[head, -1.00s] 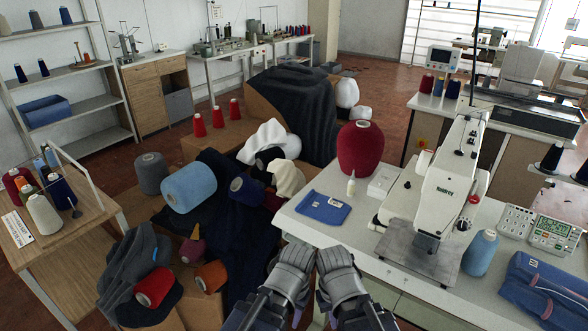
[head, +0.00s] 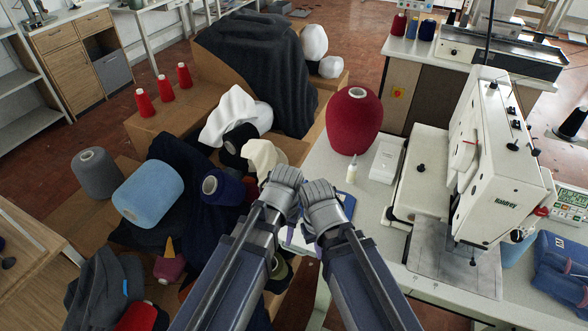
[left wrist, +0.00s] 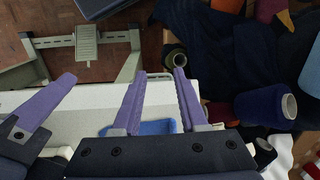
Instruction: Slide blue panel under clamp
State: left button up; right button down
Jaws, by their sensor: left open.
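The blue panel (head: 347,204) lies on the white sewing table (head: 335,178), mostly hidden behind my grippers in the head view. In the left wrist view a strip of the blue panel (left wrist: 156,127) shows between my left fingers. My left gripper (head: 283,180) is open, with its purple fingers spread (left wrist: 160,73) and nothing seen held. My right gripper (head: 321,192) is close beside it, over the panel's near side; its fingertips are hidden in the head view. The white buttonhole machine (head: 495,165) stands to the right, its clamp area (head: 471,248) above a grey plate (head: 435,268).
A large red cone (head: 354,125), a small white bottle (head: 351,173) and a white box (head: 386,162) stand behind the panel. Folded blue cloth (head: 562,268) lies right of the machine. Yarn cones and dark cloth fill the boxes at left.

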pick_arm(q)
jog(key=w+d+r+h+p, duration=0.1)
jog(key=w+d, duration=0.1)
jog(key=w, duration=0.8)
jog(key=w+d+r+p, duration=0.1)
jog(key=w+d, duration=0.1)
jog(key=w, duration=0.7)
notch_tip(320, 180, down, 7)
jog(key=b, duration=0.7)
jog(key=shift+s+r, duration=0.1)
jog(key=shift+r, duration=0.05)
jog(key=shift+f+b, duration=1.1)
jog(key=shift+b, duration=0.1)
jog(key=shift+r, duration=0.1)
